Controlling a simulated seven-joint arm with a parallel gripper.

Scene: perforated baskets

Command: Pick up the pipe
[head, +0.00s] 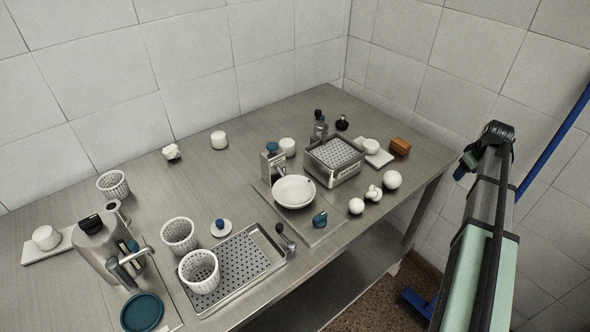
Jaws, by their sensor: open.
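I cannot tell for certain which thing is the pipe. A small white knobbly piece (374,193) lies at the front right of the steel table, between two white balls. A similar white piece (171,152) lies at the back left near the wall. A small blue piece (319,219) lies near the front edge. My gripper (465,166) is at the end of my arm on the right, beyond the table's right edge and well apart from these pieces. It is small and partly hidden by the arm; nothing shows held in it.
The steel table (150,205) holds white perforated baskets (178,236), a drip tray (243,266), a steel jug (103,247), a white bowl (294,191), a perforated steel box (335,158) and a brown block (400,147). A blue pole (553,144) stands by the right wall.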

